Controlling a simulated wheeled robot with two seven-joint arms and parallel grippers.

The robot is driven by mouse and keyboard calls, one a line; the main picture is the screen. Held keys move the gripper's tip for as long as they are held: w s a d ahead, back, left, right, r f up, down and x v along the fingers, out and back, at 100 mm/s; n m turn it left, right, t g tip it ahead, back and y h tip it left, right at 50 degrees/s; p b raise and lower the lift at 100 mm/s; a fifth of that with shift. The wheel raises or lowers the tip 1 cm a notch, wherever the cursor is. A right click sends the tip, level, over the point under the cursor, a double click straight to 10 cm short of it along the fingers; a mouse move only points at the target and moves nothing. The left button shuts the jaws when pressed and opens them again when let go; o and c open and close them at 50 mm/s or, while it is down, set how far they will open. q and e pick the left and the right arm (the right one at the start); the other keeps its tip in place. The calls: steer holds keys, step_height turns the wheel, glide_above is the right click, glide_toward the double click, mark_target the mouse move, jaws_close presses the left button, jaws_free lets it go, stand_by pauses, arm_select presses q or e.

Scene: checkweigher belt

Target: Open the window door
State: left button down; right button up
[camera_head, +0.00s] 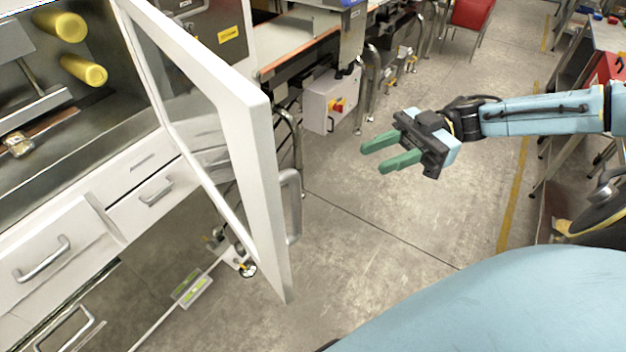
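The window door (262,172) is a white frame around a clear pane. It stands swung out from the cabinet, so the compartment behind it is exposed at the left. Its grey bar handle (294,207) is on the outer side, facing right. My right gripper (374,157) is to the right of the door and apart from it. Its two green fingers are spread with nothing between them, and they point left toward the door. My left gripper is not in view.
Yellow cylinders (84,70) are inside the open compartment. White drawers (62,243) with metal handles are below it. A red chair (470,14) stands at the back. A shelf rack (585,60) is at the right.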

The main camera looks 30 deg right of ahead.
steer(key=a+p, duration=0.2)
steer(key=a, duration=1.1)
steer(key=shift+w+a+r+g, duration=0.15)
steer(key=shift+a+r+g, duration=0.05)
steer(key=shift+r+g, duration=0.1)
steer(key=shift+c, duration=0.4)
jaws_close()
steer(key=shift+d, duration=0.1)
